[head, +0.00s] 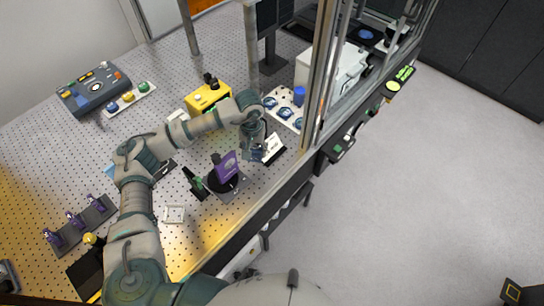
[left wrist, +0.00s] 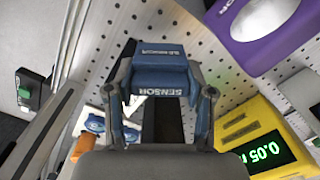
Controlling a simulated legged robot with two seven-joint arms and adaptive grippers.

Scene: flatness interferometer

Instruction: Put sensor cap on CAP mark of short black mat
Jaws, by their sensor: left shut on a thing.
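My left gripper (head: 260,148) is over the right part of the perforated table. In the left wrist view, my left gripper (left wrist: 160,88) is shut on the blue sensor cap (left wrist: 160,79), which carries white SENSOR lettering and sits between the two fingers. The gripper mostly hides the cap in the head view. A short black mat (head: 276,158) with a white piece on it lies just beside the gripper near the table's front edge. A black strip (left wrist: 165,122) shows behind the cap in the wrist view. I cannot read a CAP mark. My right gripper is not in view.
A purple block (head: 226,166) stands on a black disc left of the gripper. A yellow instrument (head: 207,97) and a white tray (head: 280,119) with blue round parts are behind. A metal frame post (head: 318,80) rises close on the right.

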